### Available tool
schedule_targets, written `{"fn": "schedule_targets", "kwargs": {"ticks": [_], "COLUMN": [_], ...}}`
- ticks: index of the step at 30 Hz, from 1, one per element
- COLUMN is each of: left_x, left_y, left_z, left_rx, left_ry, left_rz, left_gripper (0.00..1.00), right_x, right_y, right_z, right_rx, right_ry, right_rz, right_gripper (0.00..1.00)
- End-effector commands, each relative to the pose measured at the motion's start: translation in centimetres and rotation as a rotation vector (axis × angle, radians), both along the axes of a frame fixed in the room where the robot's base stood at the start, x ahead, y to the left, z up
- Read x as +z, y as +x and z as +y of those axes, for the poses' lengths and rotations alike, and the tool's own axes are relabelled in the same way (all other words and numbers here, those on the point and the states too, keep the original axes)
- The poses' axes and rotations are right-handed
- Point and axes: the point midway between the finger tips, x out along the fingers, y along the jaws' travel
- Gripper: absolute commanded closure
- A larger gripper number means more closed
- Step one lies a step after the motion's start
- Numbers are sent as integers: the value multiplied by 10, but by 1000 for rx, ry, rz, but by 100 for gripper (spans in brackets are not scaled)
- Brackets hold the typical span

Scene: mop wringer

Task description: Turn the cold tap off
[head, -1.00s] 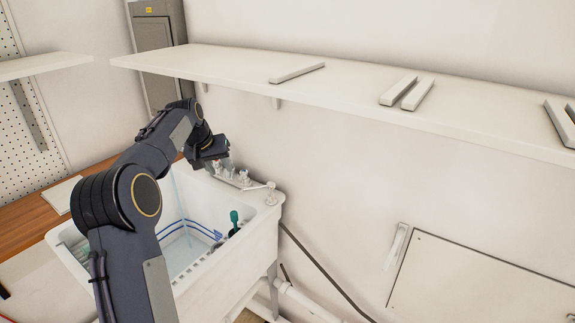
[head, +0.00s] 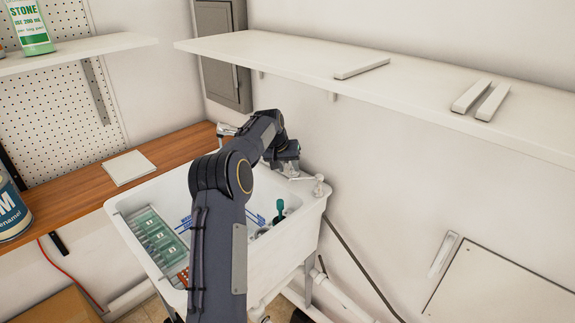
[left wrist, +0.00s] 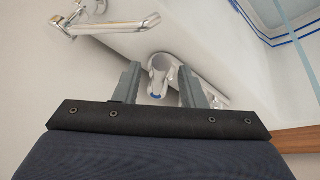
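The white sink (head: 285,225) stands against the wall, with chrome tap fittings along its back edge. My left gripper (head: 285,160) is over that edge and hides part of the fittings. In the left wrist view, my left gripper (left wrist: 158,85) is open, with one finger on each side of a chrome tap handle with a blue mark (left wrist: 158,75), the cold tap. I cannot tell whether the fingers touch it. Another chrome fitting (left wrist: 112,25) is at the upper left of that view. My right gripper is not in view.
A white shelf (head: 400,80) runs along the wall above my arm. A chrome post (head: 318,187) stands on the sink's back right corner. A green-handled item (head: 279,207) is in the sink. A wooden counter (head: 75,205) with a white slab (head: 130,167) adjoins on the left.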

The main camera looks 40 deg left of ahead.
Motion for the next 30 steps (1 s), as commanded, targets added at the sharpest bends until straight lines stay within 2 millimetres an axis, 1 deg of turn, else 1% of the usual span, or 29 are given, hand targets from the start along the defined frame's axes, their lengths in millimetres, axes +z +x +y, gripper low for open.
{"fn": "schedule_targets", "kwargs": {"ticks": [5, 12, 13, 14, 25, 30], "left_x": [0, 0, 0, 0, 1, 1], "left_y": [0, 0, 0, 0, 1, 2], "left_z": [0, 0, 0, 0, -1, -5], "left_rx": [0, 0, 0, 0, 10, 62], "left_ry": [0, 0, 0, 0, -1, 0], "left_rz": [0, 0, 0, 0, 0, 0], "left_gripper": [63, 94, 98, 100, 100, 100], "right_x": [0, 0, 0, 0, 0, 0], "right_y": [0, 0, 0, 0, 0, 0], "right_z": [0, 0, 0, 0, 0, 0], "right_rx": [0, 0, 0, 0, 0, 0], "right_ry": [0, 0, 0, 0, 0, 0], "right_rz": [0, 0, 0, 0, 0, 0], "right_gripper": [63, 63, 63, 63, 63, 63]}}
